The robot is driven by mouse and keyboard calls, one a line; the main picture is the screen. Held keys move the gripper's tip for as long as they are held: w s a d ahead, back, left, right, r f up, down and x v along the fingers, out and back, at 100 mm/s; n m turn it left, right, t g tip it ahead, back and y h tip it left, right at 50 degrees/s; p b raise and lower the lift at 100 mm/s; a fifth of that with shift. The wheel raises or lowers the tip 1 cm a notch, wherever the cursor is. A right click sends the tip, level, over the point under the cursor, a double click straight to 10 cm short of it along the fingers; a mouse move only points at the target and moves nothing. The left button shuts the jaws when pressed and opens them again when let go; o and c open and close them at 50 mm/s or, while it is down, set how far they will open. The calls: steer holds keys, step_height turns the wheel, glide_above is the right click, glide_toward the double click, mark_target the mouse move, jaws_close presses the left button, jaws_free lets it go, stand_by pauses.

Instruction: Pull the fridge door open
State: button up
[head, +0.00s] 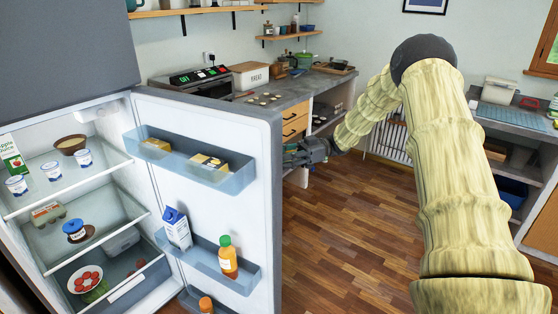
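The fridge door (268,230) stands wide open, with its inner side and shelves facing me. The fridge interior (60,190) at the left is exposed. My gripper (291,154) is at the door's outer vertical edge, on its right, at about the height of the upper door shelf. My arm reaches to it from the right. The fingers are small and partly hidden by the door edge, so I cannot tell if they touch the door or are shut. The door's outer face and any handle are hidden.
Door shelves hold a milk carton (176,228), an orange bottle (228,258) and yellow packages (209,162). Yogurt cups, bowls and other food stand inside the fridge. A counter (290,90) with a toaster-like appliance (195,82) lies behind the door. The wooden floor (345,235) right of the door is clear.

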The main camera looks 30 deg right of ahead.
steer(key=d, duration=1)
steer(key=shift+s+d+f, duration=0.15)
steer(key=shift+s+d, duration=0.1)
steer(key=shift+d, duration=0.1)
